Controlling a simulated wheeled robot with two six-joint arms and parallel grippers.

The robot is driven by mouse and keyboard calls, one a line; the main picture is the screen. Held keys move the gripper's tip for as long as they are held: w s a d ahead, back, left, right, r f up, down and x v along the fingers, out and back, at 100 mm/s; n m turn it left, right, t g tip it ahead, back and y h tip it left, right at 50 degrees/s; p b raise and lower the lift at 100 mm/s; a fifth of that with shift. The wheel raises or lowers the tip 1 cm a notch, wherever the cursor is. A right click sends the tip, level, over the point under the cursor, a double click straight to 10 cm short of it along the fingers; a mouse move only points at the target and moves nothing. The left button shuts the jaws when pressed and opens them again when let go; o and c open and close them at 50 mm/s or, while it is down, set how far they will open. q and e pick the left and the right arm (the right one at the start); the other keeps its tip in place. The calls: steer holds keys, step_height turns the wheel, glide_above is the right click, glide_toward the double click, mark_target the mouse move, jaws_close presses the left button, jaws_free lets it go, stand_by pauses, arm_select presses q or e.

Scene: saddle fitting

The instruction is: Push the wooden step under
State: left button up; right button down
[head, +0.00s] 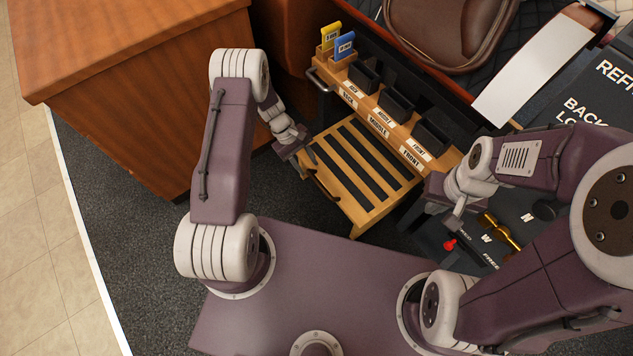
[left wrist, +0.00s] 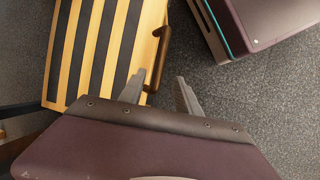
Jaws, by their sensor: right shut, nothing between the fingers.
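The wooden step (head: 358,207), pale with black grip strips, sticks out from under the labelled wooden rack. Its dark handle (head: 325,188) runs along its near left edge. The step (left wrist: 68,60) and handle (left wrist: 163,45) also show in the left wrist view. My left gripper (head: 307,165) is at the handle side of the step. In the left wrist view the left gripper (left wrist: 171,79) is open with nothing clearly between its fingers; one finger overlaps the handle's end, and I cannot tell if they touch. My right gripper (head: 455,218) is shut and empty, right of the step.
The wooden rack (head: 375,125) holds several dark bins, with yellow and blue tags at its far left end. A large wooden cabinet (head: 130,120) stands left. A dark board (head: 480,250) with a red knob (head: 450,245) lies right. Grey carpet (head: 290,205) is clear before the step.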

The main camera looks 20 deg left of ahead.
mark_target(317, 182)
arm_select(q)
steer(key=b+x, duration=0.4)
steer(key=x, duration=0.4)
steer(key=shift+d+f, duration=0.2)
steer(key=shift+f, duration=0.05)
jaws_close()
stand_by(1.0)
